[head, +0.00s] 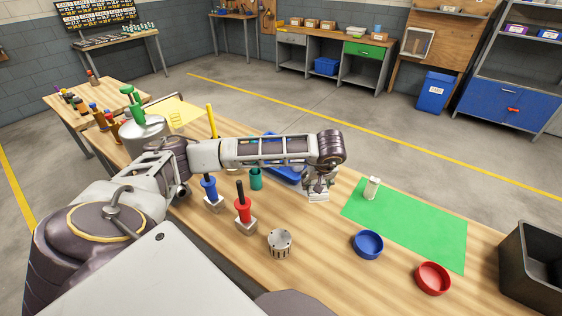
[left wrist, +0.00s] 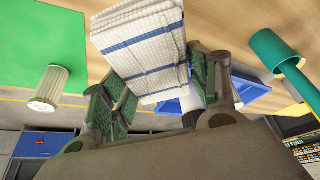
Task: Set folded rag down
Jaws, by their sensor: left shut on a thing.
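The folded rag (head: 318,196) is white with blue stripes. In the left wrist view the rag (left wrist: 140,42) sits between the two green-padded fingers of my left gripper (left wrist: 155,78). My left gripper (head: 319,182) is shut on the rag, over the wooden table just left of the green mat (head: 415,232). I cannot tell whether the rag touches the table. My right gripper is not in view.
A small white cylinder (head: 372,187) stands on the mat's far left part. A blue ring-like dish (head: 368,244) and a red one (head: 433,278) lie near its front edge. A dark bin (head: 533,265) is at right. Red-handled (head: 243,210) and blue-handled tools stand left.

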